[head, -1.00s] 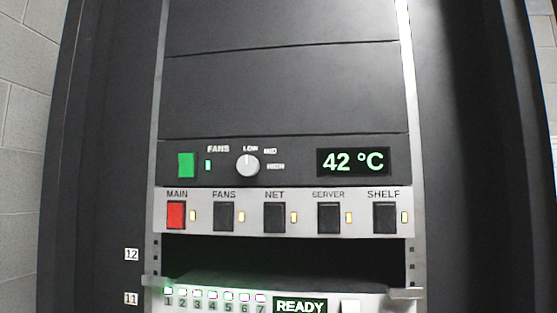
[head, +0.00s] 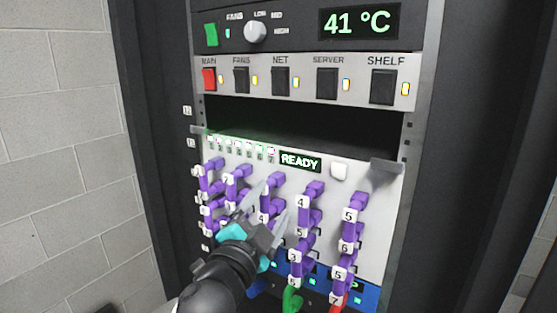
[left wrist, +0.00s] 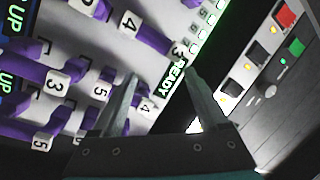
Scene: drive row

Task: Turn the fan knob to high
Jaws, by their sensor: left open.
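The fan knob (head: 255,31) is a round light-grey dial on the dark fan panel (head: 300,32), with LOW, MID and HIGH marks at its upper right. Its pointer is too small to read surely, but looks to be near LOW. In the left wrist view the knob (left wrist: 270,90) is small, at the right. My left gripper (head: 272,196) is open and empty, in front of the cabled panel and well below the knob. Its two fingers also show in the left wrist view (left wrist: 160,92). My right gripper is not in view.
Purple cables with numbered tags (head: 308,207) crowd the panel around my left gripper. A READY display (head: 300,161) sits above them. A switch row with a red MAIN switch (head: 209,79) lies just below the fan panel. The display reads 41 °C (head: 358,22).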

